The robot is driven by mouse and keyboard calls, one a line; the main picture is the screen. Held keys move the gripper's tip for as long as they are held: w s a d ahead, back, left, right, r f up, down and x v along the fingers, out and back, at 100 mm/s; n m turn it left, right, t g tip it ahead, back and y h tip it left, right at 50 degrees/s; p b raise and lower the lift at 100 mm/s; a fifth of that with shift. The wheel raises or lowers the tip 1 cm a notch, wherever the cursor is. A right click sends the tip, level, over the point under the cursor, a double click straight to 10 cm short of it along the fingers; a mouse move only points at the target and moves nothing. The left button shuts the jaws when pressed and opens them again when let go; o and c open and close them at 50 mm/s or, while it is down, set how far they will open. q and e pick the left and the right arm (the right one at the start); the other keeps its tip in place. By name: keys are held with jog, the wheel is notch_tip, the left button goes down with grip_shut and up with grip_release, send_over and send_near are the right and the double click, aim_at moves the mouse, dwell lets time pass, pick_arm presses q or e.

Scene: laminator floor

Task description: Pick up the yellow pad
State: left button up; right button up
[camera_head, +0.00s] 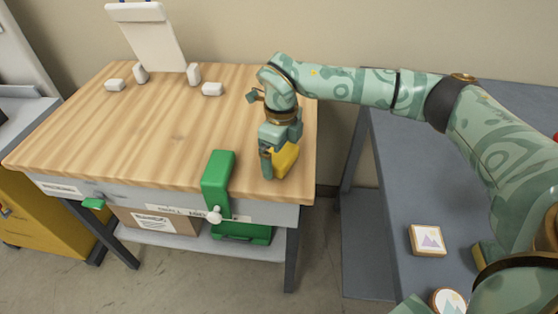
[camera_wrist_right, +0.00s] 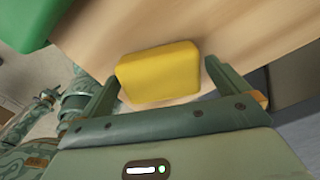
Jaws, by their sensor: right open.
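The yellow pad (camera_head: 286,159) lies on the wooden table top (camera_head: 170,125) near its front right corner. My right gripper (camera_head: 268,170) is right at the pad and hides part of it in the head view. In the right wrist view the yellow pad (camera_wrist_right: 160,72) lies between and just beyond the two open fingers of the right gripper (camera_wrist_right: 160,85). I cannot tell whether a finger touches it. My left gripper is not in view.
A green clamp (camera_head: 217,180) grips the table's front edge, left of the pad. A grey bench (camera_head: 385,200) with picture tiles (camera_head: 427,240) is to the right. The table's middle is clear.

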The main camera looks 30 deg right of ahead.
jog(key=shift+f, duration=0.45)
jog(key=shift+r, duration=0.2)
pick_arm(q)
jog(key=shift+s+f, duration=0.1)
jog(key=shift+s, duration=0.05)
pick_arm(e)
jog(key=c, duration=1)
jog(key=shift+r, duration=0.1)
jog(key=shift+r+p, duration=0.25)
jog(key=shift+p, duration=0.05)
notch_tip(320, 180, up, 3)
jog(key=shift+f+p, duration=0.2)
jog(key=shift+p, duration=0.5)
pick_arm(q)
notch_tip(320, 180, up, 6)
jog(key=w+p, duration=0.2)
jog(key=p, duration=0.2)
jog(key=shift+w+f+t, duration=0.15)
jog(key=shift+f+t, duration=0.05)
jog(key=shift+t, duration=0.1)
pick_arm(e)
jog(key=s+a+r, duration=0.2)
jog(key=a+r, duration=0.7)
jog(key=a, duration=0.5)
jog(key=shift+r, duration=0.35)
